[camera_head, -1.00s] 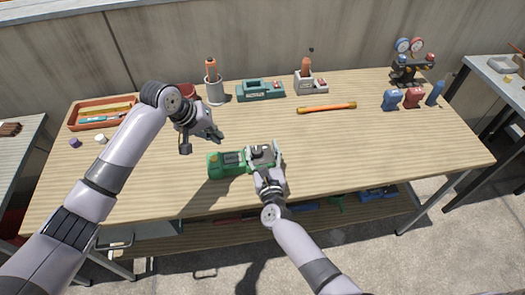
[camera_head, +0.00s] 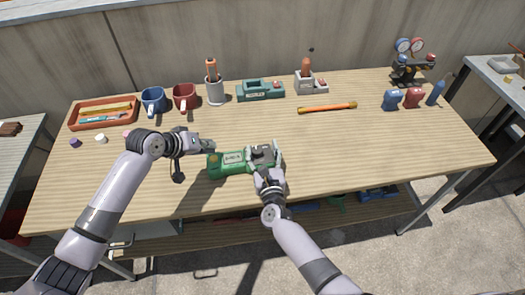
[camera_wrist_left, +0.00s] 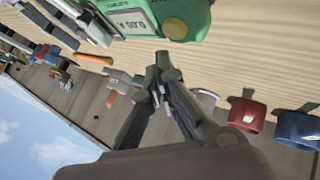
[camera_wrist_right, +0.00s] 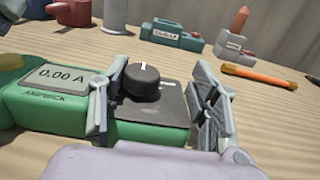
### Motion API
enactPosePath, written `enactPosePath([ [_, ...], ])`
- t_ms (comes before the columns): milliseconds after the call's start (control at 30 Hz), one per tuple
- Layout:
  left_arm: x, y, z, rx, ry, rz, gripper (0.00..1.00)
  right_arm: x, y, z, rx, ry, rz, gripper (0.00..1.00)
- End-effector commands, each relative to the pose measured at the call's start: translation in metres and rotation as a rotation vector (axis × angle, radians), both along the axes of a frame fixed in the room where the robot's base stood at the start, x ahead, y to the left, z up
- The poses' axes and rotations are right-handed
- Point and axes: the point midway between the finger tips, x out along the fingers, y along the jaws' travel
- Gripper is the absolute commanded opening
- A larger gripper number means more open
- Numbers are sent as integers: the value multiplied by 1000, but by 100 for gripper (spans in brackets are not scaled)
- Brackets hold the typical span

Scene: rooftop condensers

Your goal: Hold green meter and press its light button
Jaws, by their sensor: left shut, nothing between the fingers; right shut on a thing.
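The green meter (camera_head: 228,164) is near the table's front edge; its dark dial (camera_wrist_right: 142,80) and lit display (camera_wrist_right: 62,78) reading 0.00 A show in the right wrist view. My right gripper (camera_head: 263,155) is shut on the meter's dial end, one finger on each side of the dial part. A round yellow-brown button (camera_wrist_left: 175,28) is on the meter's other end, beside the display. My left gripper (camera_head: 210,147) is shut and empty, just behind the meter's left end. In the left wrist view its fingertips (camera_wrist_left: 164,66) are close to the meter's button end; contact cannot be told.
Blue mug (camera_head: 153,98), red mug (camera_head: 184,96), a grey holder (camera_head: 215,92), a teal meter (camera_head: 260,91) and an orange-handled tool in a stand (camera_head: 306,80) line the back. An orange stick (camera_head: 327,107) lies right of centre. Tabletop right of the meter is clear.

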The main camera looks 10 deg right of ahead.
Motion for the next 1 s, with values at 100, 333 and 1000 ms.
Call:
enactPosePath([
  [100, 0, 0, -9, -1, 1, 1, 0, 0, 1, 0, 1, 1, 2, 11],
  [333, 0, 0, -14, 0, 0, 0, 0, 0, 1, 0, 1, 1, 2, 11],
  [1000, 0, 0, -14, 0, 0, 0, 0, 0, 0, 0, 1, 0, 1, 11],
])
